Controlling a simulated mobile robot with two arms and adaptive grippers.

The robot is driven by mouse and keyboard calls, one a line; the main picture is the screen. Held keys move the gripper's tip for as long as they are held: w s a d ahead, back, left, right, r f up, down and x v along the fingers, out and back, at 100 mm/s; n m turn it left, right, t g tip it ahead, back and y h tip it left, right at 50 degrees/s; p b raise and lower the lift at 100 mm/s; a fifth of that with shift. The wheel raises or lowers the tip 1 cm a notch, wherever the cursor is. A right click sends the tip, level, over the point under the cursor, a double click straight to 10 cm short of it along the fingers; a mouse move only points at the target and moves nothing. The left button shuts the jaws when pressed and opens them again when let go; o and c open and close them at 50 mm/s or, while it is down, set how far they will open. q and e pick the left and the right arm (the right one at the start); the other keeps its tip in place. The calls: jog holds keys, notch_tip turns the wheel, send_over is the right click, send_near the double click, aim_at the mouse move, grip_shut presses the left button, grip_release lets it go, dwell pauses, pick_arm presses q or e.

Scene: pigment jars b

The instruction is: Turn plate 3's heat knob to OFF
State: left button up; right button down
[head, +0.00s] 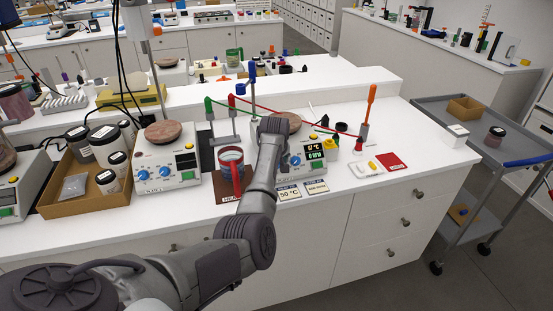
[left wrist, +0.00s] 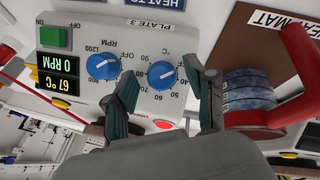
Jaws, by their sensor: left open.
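Plate 3 (head: 297,160) is a white hotplate, partly hidden by my left arm in the head view. Its panel (left wrist: 150,32) shows upside down in the left wrist view. The blue heat knob (left wrist: 161,75), with the °C scale, lies between the fingers of my left gripper (left wrist: 161,80), which is open. I cannot tell whether a finger touches the knob or exactly where it points. A second blue knob (left wrist: 101,66), for RPM, sits to its left. The display (left wrist: 57,76) reads 67 °C and 0 RPM. My right gripper is out of view.
A red-handled beaker (left wrist: 250,92) stands close beside the right finger, on a brown heat mat (head: 224,188). Another hotplate (head: 167,162) and a cardboard box of jars (head: 80,200) stand left. Label cards (head: 289,192) lie in front of plate 3. A grey cart (head: 470,150) stands right.

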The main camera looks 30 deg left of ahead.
pick_arm(q)
jog(key=v, duration=1.1)
jog(key=shift+s+r, duration=0.15)
jog(key=shift+r, duration=0.05)
jog(key=shift+d, duration=0.15)
